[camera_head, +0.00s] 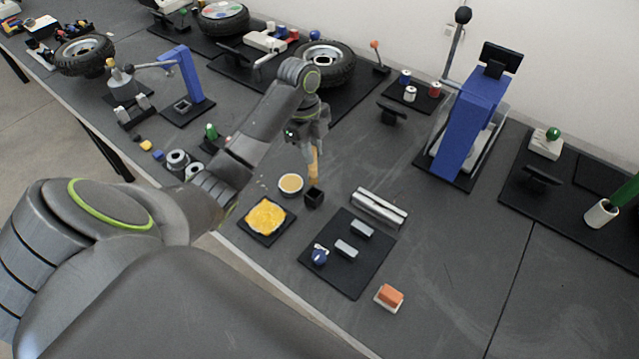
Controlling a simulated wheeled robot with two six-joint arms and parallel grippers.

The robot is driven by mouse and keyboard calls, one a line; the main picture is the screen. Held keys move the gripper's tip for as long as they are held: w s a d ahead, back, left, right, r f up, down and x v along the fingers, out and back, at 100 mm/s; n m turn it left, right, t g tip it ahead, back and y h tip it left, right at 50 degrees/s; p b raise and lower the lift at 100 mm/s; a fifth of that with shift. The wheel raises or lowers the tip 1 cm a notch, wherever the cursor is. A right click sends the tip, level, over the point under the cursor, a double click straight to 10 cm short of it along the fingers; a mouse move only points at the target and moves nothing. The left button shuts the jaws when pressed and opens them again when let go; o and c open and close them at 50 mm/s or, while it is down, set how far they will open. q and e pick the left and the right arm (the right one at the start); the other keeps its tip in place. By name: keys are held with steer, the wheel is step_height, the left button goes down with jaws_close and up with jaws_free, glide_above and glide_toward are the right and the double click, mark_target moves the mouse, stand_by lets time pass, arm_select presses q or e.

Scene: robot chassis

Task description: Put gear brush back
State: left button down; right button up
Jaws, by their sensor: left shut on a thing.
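My left gripper (314,142) is shut on the gear brush (314,165), a slim orange-yellow stick that points down. The brush hangs about upright above a small black square holder (314,196). In this single view its lower end shows close to the holder's top; I cannot tell whether it is inside or just above or behind it. The finger pads are small and partly hidden by the gripper body. My right gripper is not in view.
A round bowl with yellowish contents (290,186) stands just left of the holder. A black tray of yellow material (265,218) is nearby. A silver bar-shaped block (379,208), a dark mat with parts (370,274) and an orange-topped block (389,297) lie to the right.

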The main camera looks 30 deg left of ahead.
mark_target(313, 175)
arm_select(q)
step_height(313, 175, down, 4)
steer(key=b, duration=0.3)
steer(key=shift+f, duration=0.4)
step_height(313, 175, down, 4)
steer(key=shift+r, duration=0.25)
steer(key=shift+f, duration=0.45)
steer(key=c, duration=1.3)
jaws_free()
